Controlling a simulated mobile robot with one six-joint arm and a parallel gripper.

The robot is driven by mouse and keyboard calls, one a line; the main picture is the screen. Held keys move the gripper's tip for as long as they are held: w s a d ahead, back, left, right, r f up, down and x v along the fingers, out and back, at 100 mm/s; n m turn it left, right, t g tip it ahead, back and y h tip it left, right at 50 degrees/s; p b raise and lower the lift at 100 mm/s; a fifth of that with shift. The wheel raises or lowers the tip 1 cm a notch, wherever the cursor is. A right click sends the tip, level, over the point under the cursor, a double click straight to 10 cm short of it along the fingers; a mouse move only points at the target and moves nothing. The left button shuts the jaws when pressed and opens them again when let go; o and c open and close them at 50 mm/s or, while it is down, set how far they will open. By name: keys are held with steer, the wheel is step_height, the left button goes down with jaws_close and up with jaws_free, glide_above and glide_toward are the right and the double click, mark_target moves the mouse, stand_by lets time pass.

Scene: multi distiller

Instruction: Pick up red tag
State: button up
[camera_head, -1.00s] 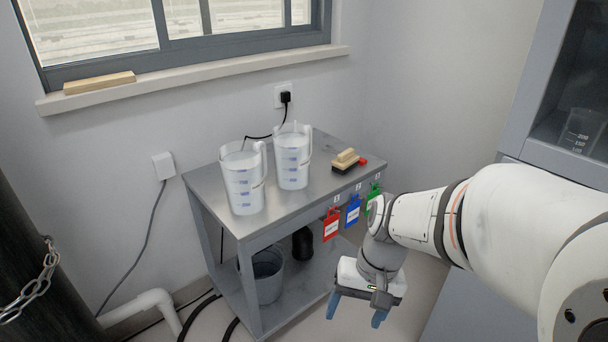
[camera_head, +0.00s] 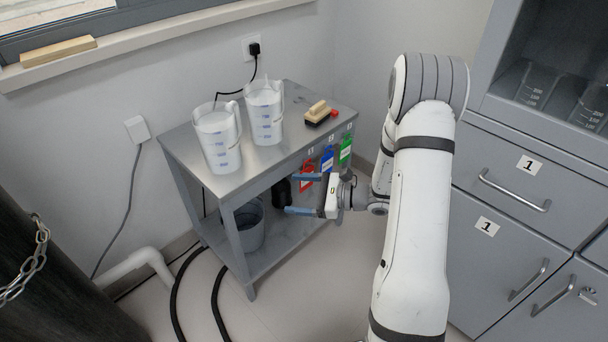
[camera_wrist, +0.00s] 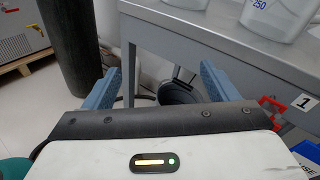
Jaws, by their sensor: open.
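The red tag (camera_head: 307,174) hangs from the front edge of the metal table, left of the blue tag (camera_head: 327,158) and the green tag (camera_head: 346,148). My gripper (camera_head: 288,194) is open, its blue fingers pointing left in the head view, close to the red tag; one finger overlaps part of the tag. The blue tag (camera_wrist: 310,152) is at the lower right.
The metal table (camera_head: 262,158) bears two white measuring jugs (camera_head: 217,138) (camera_head: 264,112) and a wooden-handled brush (camera_head: 318,112). A grey bucket (camera_head: 250,228) stands on its lower shelf. Grey cabinets (camera_head: 500,215) stand at the right. Black hoses (camera_head: 178,300) lie on the floor.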

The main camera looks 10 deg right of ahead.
mark_target(304, 185)
steer(key=w+d+f+m+t+h+p, duration=0.2)
steer(key=w+d+f+m+t+h, duration=0.35)
steer(key=d+f+m+t, duration=0.3)
steer(key=d+b+x, duration=0.1)
steer(key=b+x, duration=0.1)
steer(key=x, duration=0.5)
steer(key=shift+w+r+m+b, duration=0.3)
steer(key=shift+w+m, duration=0.05)
steer(key=shift+w, duration=0.2)
steer(key=shift+y, duration=0.25)
steer(key=shift+c, duration=0.6)
steer(key=c, duration=0.9)
steer(key=shift+r, duration=0.1)
steer(key=shift+c, duration=0.2)
